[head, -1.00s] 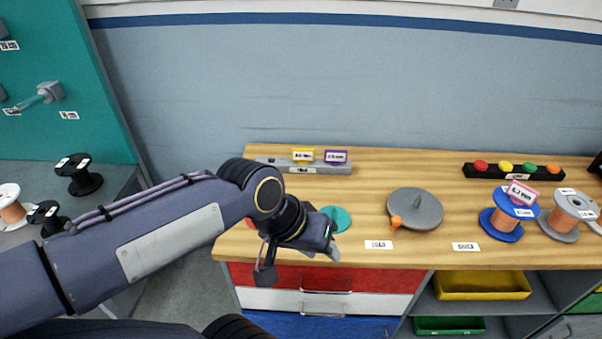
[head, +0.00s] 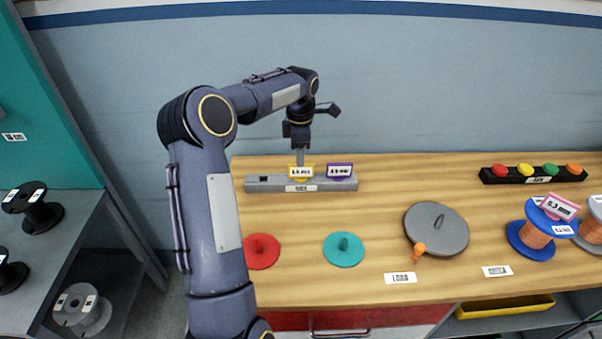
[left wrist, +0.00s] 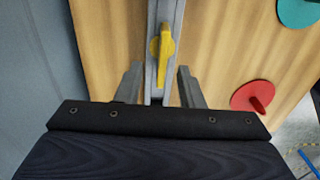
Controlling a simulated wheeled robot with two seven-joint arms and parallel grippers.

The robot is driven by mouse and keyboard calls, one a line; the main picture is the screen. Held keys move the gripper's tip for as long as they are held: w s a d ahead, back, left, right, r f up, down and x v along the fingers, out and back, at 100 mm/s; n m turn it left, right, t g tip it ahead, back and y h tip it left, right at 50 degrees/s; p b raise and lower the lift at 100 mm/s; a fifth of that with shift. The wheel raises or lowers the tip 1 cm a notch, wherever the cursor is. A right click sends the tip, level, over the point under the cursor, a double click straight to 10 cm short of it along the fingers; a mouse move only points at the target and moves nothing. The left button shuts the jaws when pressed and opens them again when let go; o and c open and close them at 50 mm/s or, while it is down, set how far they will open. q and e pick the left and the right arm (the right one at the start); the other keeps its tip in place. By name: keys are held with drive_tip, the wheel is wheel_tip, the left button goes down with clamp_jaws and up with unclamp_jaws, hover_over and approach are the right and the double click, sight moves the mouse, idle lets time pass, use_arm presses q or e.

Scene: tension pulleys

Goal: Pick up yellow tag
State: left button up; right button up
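The yellow tag (head: 301,173) stands upright in the grey rack (head: 268,184) at the back of the wooden bench, with a printed label facing me. A purple-edged tag (head: 340,171) stands beside it on the right. My left gripper (head: 300,157) points down just above and behind the yellow tag. In the left wrist view the gripper (left wrist: 160,72) is open, its two fingers apart on either side of the rack. The yellow tag (left wrist: 163,50) shows edge-on between and beyond the fingertips, and I see nothing gripped. My right gripper is not in view.
A red disc (head: 262,251), a teal disc (head: 343,249) and a grey disc (head: 437,229) lie on the bench. A black button bar (head: 533,174) and a blue spool (head: 536,232) are at the right. The blue-grey wall (head: 420,80) rises close behind the rack.

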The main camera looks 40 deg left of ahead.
sight(301, 177)
use_arm(q)
wheel_tip(301, 177, down, 6)
drive_tip(key=shift+d+r, duration=0.1)
clamp_jaws()
